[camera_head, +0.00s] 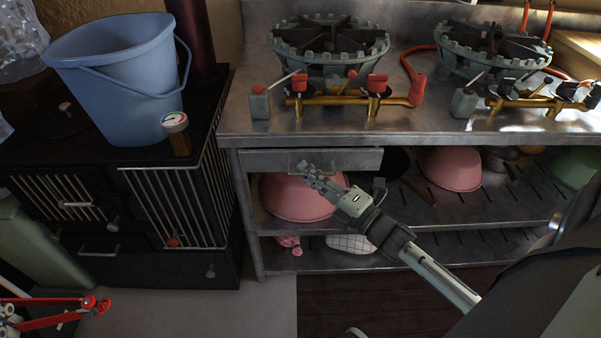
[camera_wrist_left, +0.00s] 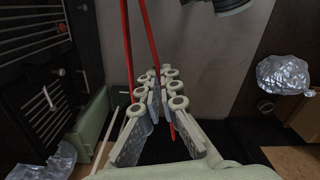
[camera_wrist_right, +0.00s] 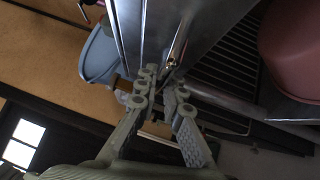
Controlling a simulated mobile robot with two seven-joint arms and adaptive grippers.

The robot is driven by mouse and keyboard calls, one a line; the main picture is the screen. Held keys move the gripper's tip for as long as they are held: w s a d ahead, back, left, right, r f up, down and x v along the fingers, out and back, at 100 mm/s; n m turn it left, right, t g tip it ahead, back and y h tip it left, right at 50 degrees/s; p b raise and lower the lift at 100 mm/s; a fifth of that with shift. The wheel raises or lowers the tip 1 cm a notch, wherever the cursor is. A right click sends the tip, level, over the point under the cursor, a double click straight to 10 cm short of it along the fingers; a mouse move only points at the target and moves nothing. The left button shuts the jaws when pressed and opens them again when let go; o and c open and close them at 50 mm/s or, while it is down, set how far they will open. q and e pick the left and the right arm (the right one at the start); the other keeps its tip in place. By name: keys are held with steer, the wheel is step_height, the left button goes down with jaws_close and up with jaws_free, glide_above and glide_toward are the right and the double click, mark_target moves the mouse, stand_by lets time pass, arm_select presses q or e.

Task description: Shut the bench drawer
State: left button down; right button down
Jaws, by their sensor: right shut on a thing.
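The bench drawer (camera_head: 362,159) is a grey metal drawer under the left end of the steel bench top. Its front shows in the head view; how far it stands out is hard to tell. My right gripper (camera_head: 312,174) is at the drawer front, shut on its handle. In the right wrist view my right fingertips (camera_wrist_right: 160,82) meet at the metal handle (camera_wrist_right: 178,47). My left gripper (camera_wrist_left: 157,78) has its fingertips close together around or beside a long red two-rod tool (camera_wrist_left: 150,35); whether it grips the tool is unclear.
The steel bench (camera_head: 430,125) carries two burners (camera_head: 330,40) with brass pipes. Pink bowls (camera_head: 452,168) stand on the shelf below. A black stove (camera_head: 125,185) with a blue bucket (camera_head: 120,80) stands at the left. Floor (camera_head: 240,305) shows in front.

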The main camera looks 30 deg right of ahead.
arm_select(q)
steer(key=shift+f+b, duration=0.3)
steer(key=shift+f, duration=0.05)
steer(key=shift+r, duration=0.1)
arm_select(e)
steer(key=w+d, duration=0.2)
steer(key=shift+w, duration=0.4)
steer(key=c, duration=1.7)
jaws_free()
steer(key=shift+o, duration=0.3)
steer(key=shift+a, duration=0.1)
glide_toward(308, 162)
steer(key=shift+v, duration=1.1)
